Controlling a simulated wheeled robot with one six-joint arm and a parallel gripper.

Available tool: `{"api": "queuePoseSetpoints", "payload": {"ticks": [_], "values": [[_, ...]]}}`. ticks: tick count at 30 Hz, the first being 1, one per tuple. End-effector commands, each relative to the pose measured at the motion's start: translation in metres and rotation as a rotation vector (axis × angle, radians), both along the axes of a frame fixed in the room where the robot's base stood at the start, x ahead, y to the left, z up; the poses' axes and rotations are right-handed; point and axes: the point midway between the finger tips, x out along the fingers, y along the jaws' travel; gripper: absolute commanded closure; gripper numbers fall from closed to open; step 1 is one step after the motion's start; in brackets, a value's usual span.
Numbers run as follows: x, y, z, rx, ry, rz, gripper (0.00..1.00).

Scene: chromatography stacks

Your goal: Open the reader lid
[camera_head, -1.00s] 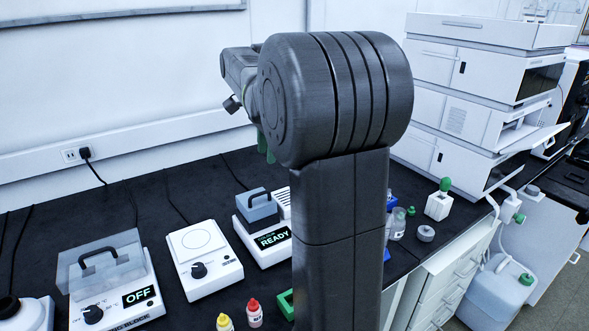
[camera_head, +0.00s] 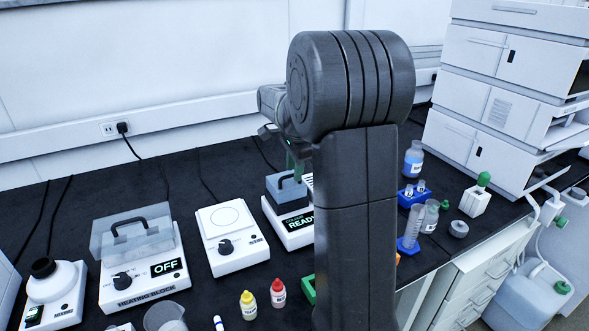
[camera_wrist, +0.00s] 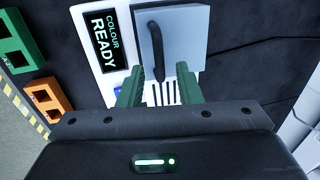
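The reader (camera_head: 291,232) is a white box with a dark display reading "COLOUR READY". It stands on the black bench, partly hidden behind my arm in the head view. Its grey-blue lid (camera_head: 287,195) has a dark bar handle (camera_head: 284,176) and lies shut. In the wrist view the lid (camera_wrist: 186,38) is at the top centre, with its handle (camera_wrist: 155,52) upright in the picture. My gripper (camera_wrist: 160,84) has green fingers, apart and with nothing between them. The fingertips are close to the lid's near edge and the handle's lower end. I cannot tell whether they touch.
A heating block (camera_head: 145,275) showing OFF, a white dial device (camera_head: 232,240) and a mixer (camera_head: 52,295) stand to the left. Yellow (camera_head: 248,304) and red (camera_head: 278,292) bottles stand in front. A blue rack (camera_head: 412,198) and white instrument stack (camera_head: 505,95) are to the right.

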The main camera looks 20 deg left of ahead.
Motion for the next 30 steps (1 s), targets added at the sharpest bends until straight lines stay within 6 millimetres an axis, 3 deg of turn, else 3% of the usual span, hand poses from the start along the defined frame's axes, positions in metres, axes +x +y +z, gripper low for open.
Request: {"api": "queuePoseSetpoints", "payload": {"ticks": [9,14,30], "values": [[0.0002,0.0003,-0.0024,-0.001,0.001,0.0,0.7],[0.0002,0.0003,-0.0022,0.0,0.0,0.0,1.0],[-0.0014,-0.0016,0.0055,-0.033,0.029,0.0,1.0]]}}
